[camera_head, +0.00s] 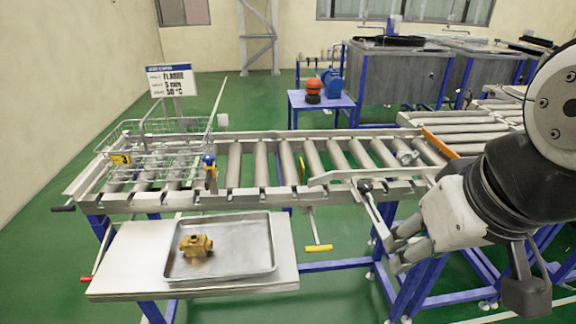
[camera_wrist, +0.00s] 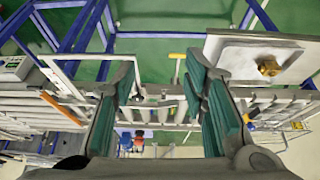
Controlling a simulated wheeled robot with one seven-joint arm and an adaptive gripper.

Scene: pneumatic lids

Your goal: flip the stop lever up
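A lever with a yellow grip (camera_head: 318,248) hangs on a thin rod below the front rail of the roller conveyor, and it is probably the stop lever. In the wrist view the yellow grip (camera_wrist: 177,56) shows between the fingers, farther off. A second lever with a black knob (camera_head: 365,187) stands on a long bar at the conveyor's right end; no label tells which is the stop lever. My gripper (camera_head: 394,246) is right of the yellow grip and apart from it. In the wrist view my gripper (camera_wrist: 163,62) has its green-padded fingers spread, with nothing held.
The roller conveyor (camera_head: 345,193) carries a wire basket (camera_head: 150,150) on its left. A side table (camera_head: 130,255) in front holds a metal tray (camera_head: 255,262) with a brass part (camera_head: 196,245). Blue legs stand near my gripper. A small blue table (camera_head: 320,102) stands behind.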

